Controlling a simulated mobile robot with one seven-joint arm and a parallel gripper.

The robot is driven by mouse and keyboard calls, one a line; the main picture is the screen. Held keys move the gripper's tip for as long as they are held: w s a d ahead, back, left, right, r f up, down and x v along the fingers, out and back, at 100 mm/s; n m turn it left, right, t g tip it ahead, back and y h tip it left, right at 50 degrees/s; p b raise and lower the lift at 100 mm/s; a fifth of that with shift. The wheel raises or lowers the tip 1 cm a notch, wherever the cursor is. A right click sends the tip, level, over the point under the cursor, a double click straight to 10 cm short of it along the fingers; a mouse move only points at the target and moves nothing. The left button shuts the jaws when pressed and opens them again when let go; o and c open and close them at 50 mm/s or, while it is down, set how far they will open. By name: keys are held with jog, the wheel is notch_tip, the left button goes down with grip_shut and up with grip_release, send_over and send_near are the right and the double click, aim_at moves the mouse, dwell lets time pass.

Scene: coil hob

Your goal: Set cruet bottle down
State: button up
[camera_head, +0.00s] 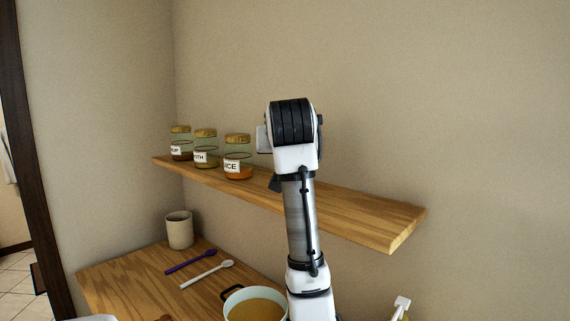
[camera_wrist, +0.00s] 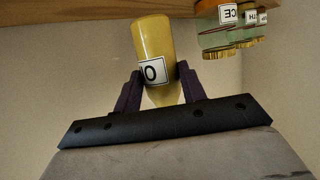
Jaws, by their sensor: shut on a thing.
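The cruet bottle (camera_wrist: 152,40) is yellow with a white label reading "O". In the wrist view, which shows the scene upside down, my gripper (camera_wrist: 158,74) is shut on it, with one dark finger on each side. The bottle's base points toward the wooden shelf (camera_wrist: 75,14); I cannot tell whether they touch. In the head view my arm reaches up in front of the shelf (camera_head: 350,217) and hides the bottle and most of the gripper.
Several labelled jars, including the "ICE" jar (camera_head: 238,158), stand on the shelf's left part. The shelf's right part looks bare.

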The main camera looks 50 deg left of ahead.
jog(key=shift+f+p, duration=0.4)
jog(key=shift+f, duration=1.65)
jog(key=shift+f, duration=0.2)
jog(key=o, duration=1.2)
jog(key=shift+r, duration=0.1)
